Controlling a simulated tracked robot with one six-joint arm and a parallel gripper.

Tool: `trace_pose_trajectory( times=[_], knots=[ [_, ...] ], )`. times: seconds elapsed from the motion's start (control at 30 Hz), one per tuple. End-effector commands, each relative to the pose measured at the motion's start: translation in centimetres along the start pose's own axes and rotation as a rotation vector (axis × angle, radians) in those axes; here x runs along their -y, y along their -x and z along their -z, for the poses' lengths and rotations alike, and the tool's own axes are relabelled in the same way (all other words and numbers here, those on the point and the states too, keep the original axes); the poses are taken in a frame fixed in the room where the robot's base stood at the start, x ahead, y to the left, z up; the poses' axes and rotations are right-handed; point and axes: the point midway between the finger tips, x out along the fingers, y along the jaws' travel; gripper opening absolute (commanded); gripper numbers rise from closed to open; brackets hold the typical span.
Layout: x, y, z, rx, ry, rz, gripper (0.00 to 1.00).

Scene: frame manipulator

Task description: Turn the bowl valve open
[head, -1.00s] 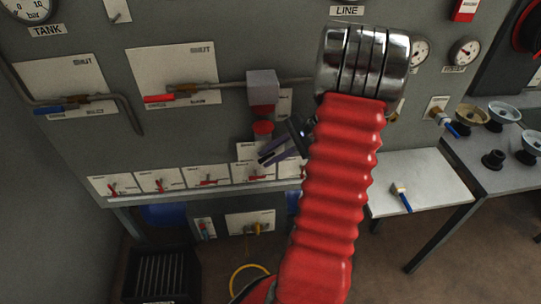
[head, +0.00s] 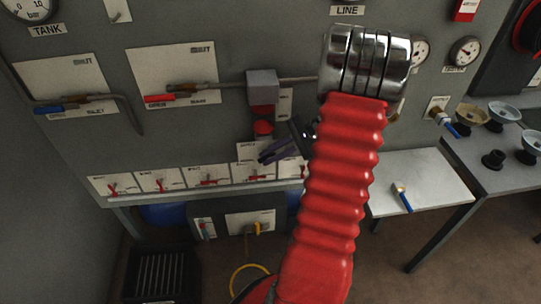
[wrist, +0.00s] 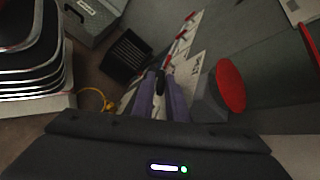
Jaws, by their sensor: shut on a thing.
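My gripper (head: 264,156) has two purple-grey fingers in front of a small white labelled plate (head: 248,150) under a red cup-shaped bowl (head: 263,128). In the wrist view the fingers (wrist: 162,76) are shut on a small dark part between them, with a bit of red at their tips. I take it to be the bowl valve's handle, but the fingers hide most of it, and its angle cannot be told. The red bowl also shows in the wrist view as a red disc (wrist: 230,86), right of the fingers and apart from them.
A grey box (head: 262,88) on a pipe sits above the bowl. Several small red-handled valves (head: 160,183) line the panel at lower left. Red (head: 160,98) and blue (head: 49,109) levers are farther left.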

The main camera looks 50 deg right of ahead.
Motion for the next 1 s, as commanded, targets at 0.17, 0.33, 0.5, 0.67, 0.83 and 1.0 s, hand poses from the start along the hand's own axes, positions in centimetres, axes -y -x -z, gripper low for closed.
trace_pose_trajectory(
  times=[0.17, 0.33, 0.5, 0.67, 0.83, 1.0],
  knots=[
    [-0.28, 0.01, 0.29, 0.073, -0.009, 0.048, 0.0],
    [-0.39, -0.05, 0.48, 0.168, -0.015, 0.111, 0.0],
    [-0.57, -0.14, 0.67, 0.27, -0.022, 0.178, 0.0],
    [-0.64, -0.22, 0.81, 0.355, -0.027, 0.234, 0.0],
    [-0.72, -0.28, 0.9, 0.42, -0.031, 0.278, 0.0],
    [-0.72, -0.29, 0.95, 0.452, -0.032, 0.3, 0.0]
  ],
)
